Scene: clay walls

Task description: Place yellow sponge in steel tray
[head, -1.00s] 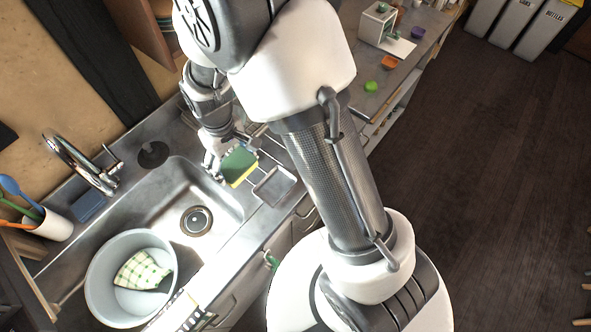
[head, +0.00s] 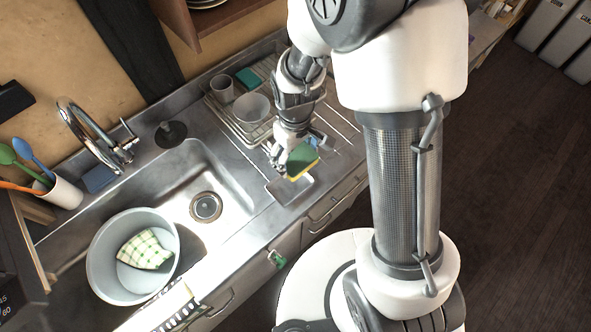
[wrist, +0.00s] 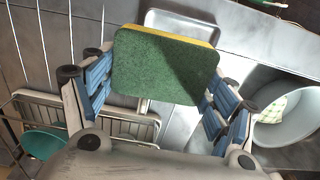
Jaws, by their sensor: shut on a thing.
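The yellow sponge (head: 301,160) has a green scouring side and a yellow side. My gripper (head: 288,158) is shut on it and holds it above the counter beside the sink. In the wrist view the sponge (wrist: 165,66) sits between the blue finger pads, green face toward the camera, with a yellow edge along the top. The steel tray (head: 284,193) is a small shallow rectangle on the counter's front side, just below the sponge in the head view. In the wrist view the tray (wrist: 182,19) shows beyond the sponge, which hides part of it; it looks empty.
A dish rack (head: 238,129) with a bowl (head: 252,108) and a cup (head: 222,88) stands behind the gripper. The sink (head: 184,170) lies left, with a grey tub (head: 104,270) holding a checked cloth (head: 146,250). A faucet (head: 88,140) rises at the back.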

